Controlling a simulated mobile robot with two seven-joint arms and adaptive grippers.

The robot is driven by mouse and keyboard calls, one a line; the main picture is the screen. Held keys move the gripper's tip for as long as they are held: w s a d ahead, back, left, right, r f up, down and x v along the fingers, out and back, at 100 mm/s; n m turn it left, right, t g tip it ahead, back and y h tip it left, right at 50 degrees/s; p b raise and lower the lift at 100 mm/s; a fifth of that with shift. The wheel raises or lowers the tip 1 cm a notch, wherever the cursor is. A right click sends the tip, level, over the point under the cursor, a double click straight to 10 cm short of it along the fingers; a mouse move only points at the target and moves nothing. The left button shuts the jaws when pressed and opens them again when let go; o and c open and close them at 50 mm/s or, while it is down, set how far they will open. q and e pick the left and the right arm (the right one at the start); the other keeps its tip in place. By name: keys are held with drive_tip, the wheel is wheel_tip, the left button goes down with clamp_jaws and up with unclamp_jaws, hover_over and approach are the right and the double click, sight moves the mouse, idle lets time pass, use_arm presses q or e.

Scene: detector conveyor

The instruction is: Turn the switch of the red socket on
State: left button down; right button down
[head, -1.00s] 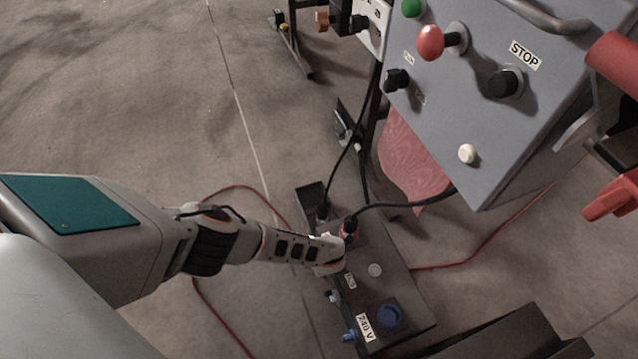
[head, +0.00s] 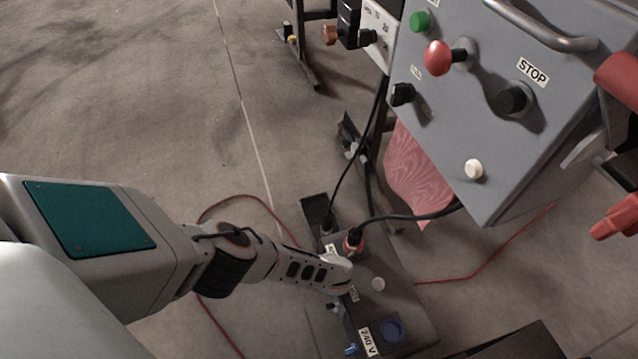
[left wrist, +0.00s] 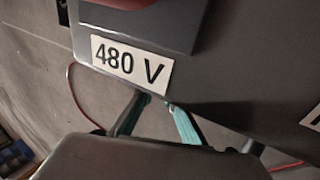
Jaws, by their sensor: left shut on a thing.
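The red socket (head: 353,243) is on top of a dark floor box (head: 405,300), with a black plug and cable in it. A "480 V" label is beside it; the label (left wrist: 130,63) is large in the left wrist view. My left gripper (head: 343,284) is at the box's left edge, just below the red socket in the picture. In the left wrist view, its teal-padded fingers (left wrist: 158,100) come together at the box edge under the label. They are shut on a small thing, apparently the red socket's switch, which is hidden. My right gripper is not in view.
A blue socket (head: 391,331) with a "240 V" label is on the same box, with a blue side knob (head: 351,349). A grey control cabinet (head: 440,130) stands to the right. Red cable (head: 470,274) lies on the floor. The floor at upper left is clear.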

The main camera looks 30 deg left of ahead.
use_arm(q)
drive_tip(key=shift+s, duration=0.1)
idle(0.4)
drive_tip(key=c, duration=2.1)
unclamp_jaws()
drive_tip(key=shift+d+r, duration=0.1)
drive_tip(key=shift+w+r, duration=0.15)
drive_tip(key=shift+w, duration=0.05)
drive_tip(key=shift+d+r, duration=0.35)
drive_tip(key=shift+r, duration=0.1)
drive_tip(key=shift+s+v, duration=0.15)
drive_tip(key=shift+v, duration=1.6)
drive_tip(key=shift+s+v, duration=0.2)
drive_tip(key=shift+v, duration=1.55)
drive_tip(key=shift+s+v, duration=0.15)
drive_tip(key=shift+v, duration=1.65)
